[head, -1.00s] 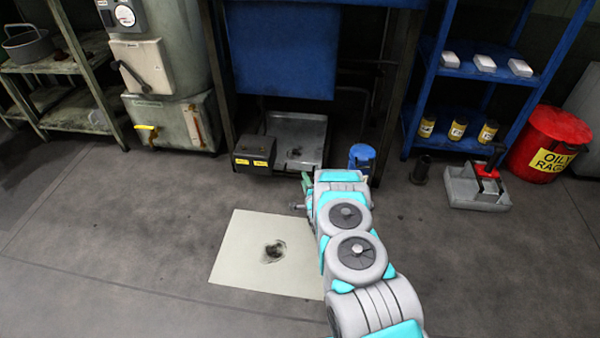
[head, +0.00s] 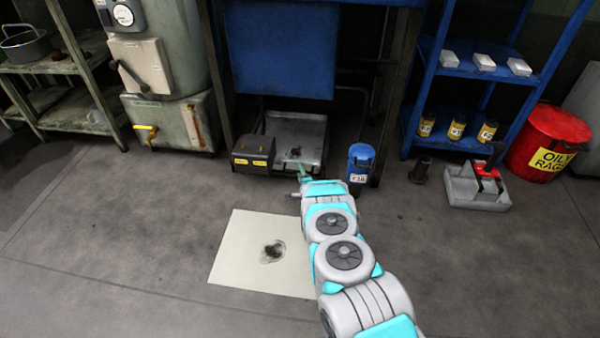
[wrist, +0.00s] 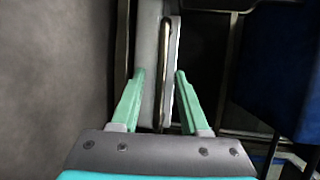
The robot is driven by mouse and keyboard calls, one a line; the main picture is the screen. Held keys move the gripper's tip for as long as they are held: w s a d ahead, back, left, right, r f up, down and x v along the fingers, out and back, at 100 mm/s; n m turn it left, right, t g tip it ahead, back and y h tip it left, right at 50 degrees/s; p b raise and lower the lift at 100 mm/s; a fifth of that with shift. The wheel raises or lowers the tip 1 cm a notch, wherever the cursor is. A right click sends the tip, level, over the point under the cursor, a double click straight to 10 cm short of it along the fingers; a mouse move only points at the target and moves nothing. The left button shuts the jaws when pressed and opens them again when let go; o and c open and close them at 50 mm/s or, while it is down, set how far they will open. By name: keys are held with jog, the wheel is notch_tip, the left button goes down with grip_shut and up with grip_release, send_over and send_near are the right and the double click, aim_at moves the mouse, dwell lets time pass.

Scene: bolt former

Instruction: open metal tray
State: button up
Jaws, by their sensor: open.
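The grey metal tray (head: 312,130) sits low under the blue-panelled machine, with a dark patch inside it. In the wrist view the tray's front wall (wrist: 148,40) runs up the picture, with a long bar-like handle (wrist: 166,50) beside it. My gripper (head: 301,170) is at the tray's front edge. In the wrist view its two green fingers (wrist: 160,73) are apart, one on each side of the handle, with nothing clamped. I cannot tell whether either finger touches the tray.
A dark box with yellow labels (head: 254,152) stands left of the tray, and a blue canister (head: 361,163) stands close on the right. A pale stained sheet (head: 240,255) lies on the floor in front. Open floor lies to the left.

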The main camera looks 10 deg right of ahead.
jog(key=shift+c, duration=0.2)
grip_shut()
dwell(1.1)
